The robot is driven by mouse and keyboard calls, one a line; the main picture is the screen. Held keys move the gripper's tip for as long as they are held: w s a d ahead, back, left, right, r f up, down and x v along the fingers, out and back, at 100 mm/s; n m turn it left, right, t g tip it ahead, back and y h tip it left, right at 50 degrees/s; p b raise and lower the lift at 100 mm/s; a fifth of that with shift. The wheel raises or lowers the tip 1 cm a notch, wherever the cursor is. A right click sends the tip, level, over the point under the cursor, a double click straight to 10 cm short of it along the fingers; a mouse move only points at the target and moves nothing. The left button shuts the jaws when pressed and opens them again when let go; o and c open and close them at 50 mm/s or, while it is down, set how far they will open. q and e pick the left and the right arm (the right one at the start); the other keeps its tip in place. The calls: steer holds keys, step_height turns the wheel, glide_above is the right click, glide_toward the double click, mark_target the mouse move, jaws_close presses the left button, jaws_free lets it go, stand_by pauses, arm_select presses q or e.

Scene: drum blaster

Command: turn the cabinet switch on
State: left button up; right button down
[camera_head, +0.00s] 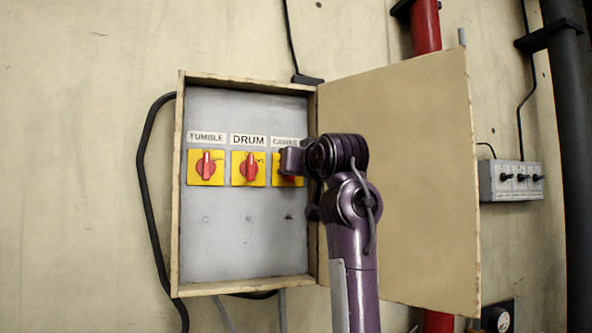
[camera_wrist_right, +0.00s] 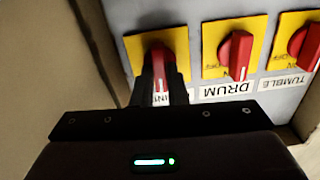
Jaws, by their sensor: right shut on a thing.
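The open wooden cabinet (camera_head: 178,230) on the wall has a row of three red rotary switches on yellow plates. The rightmost, under a label partly hidden that looks like "CABINE…", is the cabinet switch (camera_head: 287,181). My right gripper (camera_head: 290,165) covers most of it in the head view. In the right wrist view the red knob of the cabinet switch (camera_wrist_right: 158,72) sits between the dark fingers of my right gripper (camera_wrist_right: 160,92), which is shut on it. The knob's exact turn is hard to tell. My left gripper is not in view.
The TUMBLE switch (camera_head: 206,166) and DRUM switch (camera_head: 249,168) stand to the left, handles near upright in the head view. The cabinet door (camera_head: 410,180) is swung open to the right, close beside my right arm. A grey switch box (camera_head: 510,181) and pipes are farther right.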

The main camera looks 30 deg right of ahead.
steer(key=shift+w+f+n, duration=0.15)
steer(key=shift+f+n, duration=0.15)
steer(key=shift+n, duration=0.3)
steer(key=c, duration=1.4)
jaws_free()
steer(key=shift+w+r, duration=0.1)
steer(key=shift+c, duration=0.2)
steer(key=b+v, duration=0.4)
steer(key=v, duration=0.4)
steer(key=shift+w, duration=0.1)
